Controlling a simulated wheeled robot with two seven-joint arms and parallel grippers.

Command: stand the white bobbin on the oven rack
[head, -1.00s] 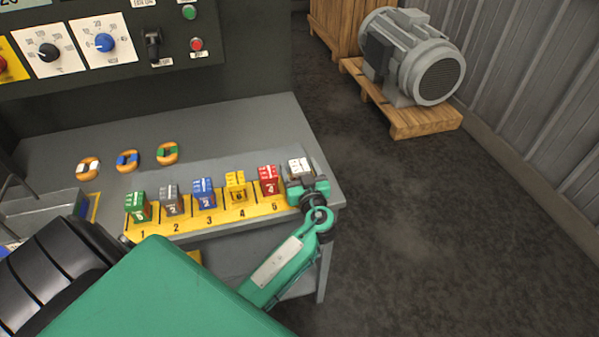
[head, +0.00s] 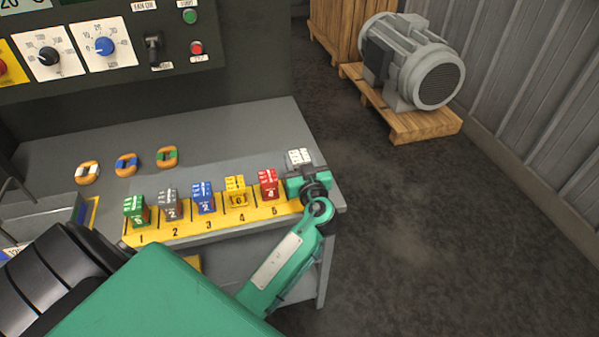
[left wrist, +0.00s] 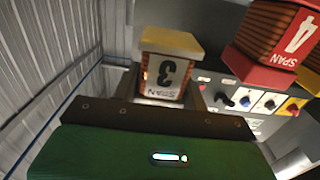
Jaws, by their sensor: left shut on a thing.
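The white bobbin (head: 299,157) is at the right end of the yellow numbered strip, with its white top showing. My left gripper (head: 308,182) is shut on it from the near side and hides most of its lower part. In the left wrist view the bobbin (left wrist: 165,70) sits between the fingers, with a label reading 3 and a yellowish-lit flange. Whether it is clear of the bench cannot be told for certain. The oven rack cannot be made out. My right gripper is not in view.
Green, grey, blue, yellow and red bobbins stand along the yellow strip (head: 180,232); the red one (head: 268,184) is closest to my gripper. Several ringed parts (head: 126,164) lie behind. A control panel (head: 110,40) rises at the back. Open floor lies right of the bench.

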